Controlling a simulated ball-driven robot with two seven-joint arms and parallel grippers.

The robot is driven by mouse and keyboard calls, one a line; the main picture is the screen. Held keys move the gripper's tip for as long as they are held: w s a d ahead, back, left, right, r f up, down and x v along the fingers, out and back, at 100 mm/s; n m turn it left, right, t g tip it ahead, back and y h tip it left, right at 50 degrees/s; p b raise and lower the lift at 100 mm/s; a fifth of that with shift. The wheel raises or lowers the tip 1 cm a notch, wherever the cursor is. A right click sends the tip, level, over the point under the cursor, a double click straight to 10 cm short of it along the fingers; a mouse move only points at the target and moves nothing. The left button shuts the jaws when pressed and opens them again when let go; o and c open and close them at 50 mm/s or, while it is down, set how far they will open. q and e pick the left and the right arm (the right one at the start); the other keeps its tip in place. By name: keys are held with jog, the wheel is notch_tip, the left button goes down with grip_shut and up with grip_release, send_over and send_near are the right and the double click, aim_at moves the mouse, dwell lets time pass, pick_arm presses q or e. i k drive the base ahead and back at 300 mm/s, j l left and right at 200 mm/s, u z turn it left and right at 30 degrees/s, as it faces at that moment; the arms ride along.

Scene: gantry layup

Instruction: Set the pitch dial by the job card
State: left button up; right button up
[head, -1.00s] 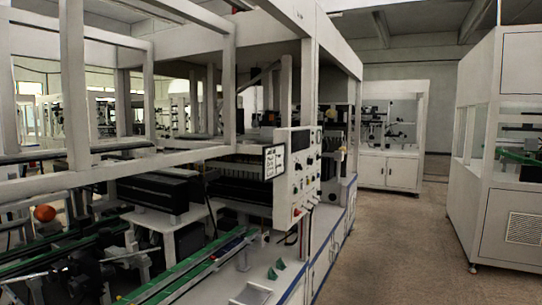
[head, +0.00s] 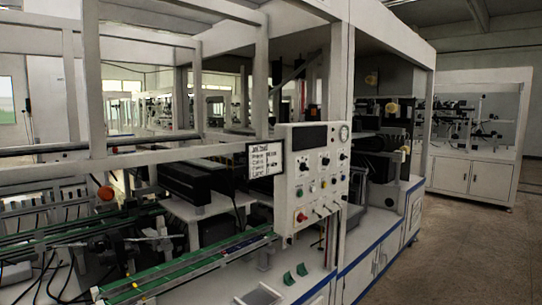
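A light grey control panel (head: 312,178) stands upright on the front post of the gantry frame. Which knob is the pitch dial cannot be told at this size. The job card (head: 266,158), white with a dark border and lines of writing, is fixed at the panel's left edge. Its writing is too small to read reliably. Neither of my grippers shows in the head view.
A white bench with a blue edge (head: 328,284) runs below the panel, with small green pieces (head: 290,278) and a shallow tray (head: 261,295). Green conveyor rails (head: 193,267) lie left. Open floor (head: 465,250) is at the right, before a white cabinet (head: 470,172).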

aim_at(303, 167)
jog(key=i+l+u, duration=0.1)
jog(key=i+l, duration=0.3)
jog(key=l, duration=0.2)
jog(key=i+l+u, duration=0.25)
jog(key=l, duration=0.4)
jog(key=i+l, duration=0.25)
jog(key=i+l+u, duration=0.15)
jog(key=l, duration=0.25)
jog(key=i+l+u, duration=0.1)
jog(key=l, duration=0.25)
jog(key=i, duration=0.05)
